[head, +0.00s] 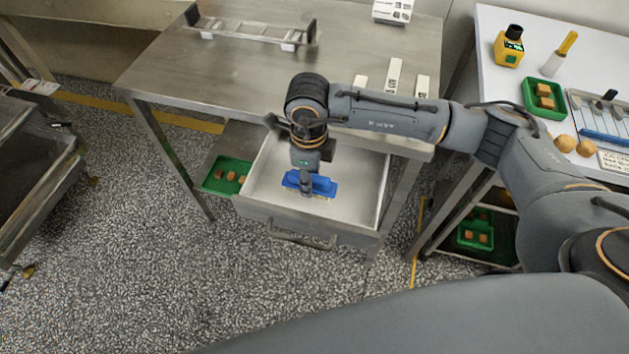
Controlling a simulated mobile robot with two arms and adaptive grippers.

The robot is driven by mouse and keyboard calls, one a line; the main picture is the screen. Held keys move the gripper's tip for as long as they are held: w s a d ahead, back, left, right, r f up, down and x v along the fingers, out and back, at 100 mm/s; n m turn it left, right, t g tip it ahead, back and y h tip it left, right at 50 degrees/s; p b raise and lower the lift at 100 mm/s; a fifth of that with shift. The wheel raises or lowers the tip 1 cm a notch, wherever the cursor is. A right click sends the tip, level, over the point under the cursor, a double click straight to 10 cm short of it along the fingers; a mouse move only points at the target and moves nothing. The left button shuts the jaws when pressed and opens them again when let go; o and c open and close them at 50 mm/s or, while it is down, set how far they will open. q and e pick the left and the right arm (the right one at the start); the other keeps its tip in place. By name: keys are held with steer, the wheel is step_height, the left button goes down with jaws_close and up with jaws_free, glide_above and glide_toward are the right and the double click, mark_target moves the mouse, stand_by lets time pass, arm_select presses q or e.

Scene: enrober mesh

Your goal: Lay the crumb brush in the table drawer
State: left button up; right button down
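The table drawer (357,196) is pulled open under the steel table (240,70); its light interior is otherwise bare where I can see it. The crumb brush (324,187) is blue with pale bristles just showing below it, and it is inside the drawer's outline. My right gripper (306,186) comes in from the right over the table edge, points down and is shut on the brush. I cannot tell whether the bristles touch the drawer floor. My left gripper is not in view.
Green trays with brown pieces sit on a shelf left of the drawer (214,183) and under the right table (473,236). A metal rack (250,30) stands on the steel table. The white table (490,50) holds a yellow bottle (508,50) and another green tray (533,105).

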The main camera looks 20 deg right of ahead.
mark_target(315, 187)
steer(key=shift+w+d+f, duration=0.15)
steer(key=shift+d+f, duration=0.2)
steer(key=shift+f, duration=0.05)
steer(key=f, duration=0.3)
steer(key=shift+d+f+p, duration=0.15)
steer(key=shift+d+p, duration=0.1)
steer(key=shift+p, duration=0.05)
steer(key=shift+w+f, duration=0.1)
steer(key=shift+f, duration=0.1)
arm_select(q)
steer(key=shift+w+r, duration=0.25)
arm_select(e)
steer(key=shift+f, duration=0.1)
steer(key=c, duration=1.3)
jaws_free()
steer(key=shift+f, duration=0.1)
steer(key=shift+c, duration=0.2)
steer(key=o, duration=0.4)
steer(key=shift+o, duration=0.2)
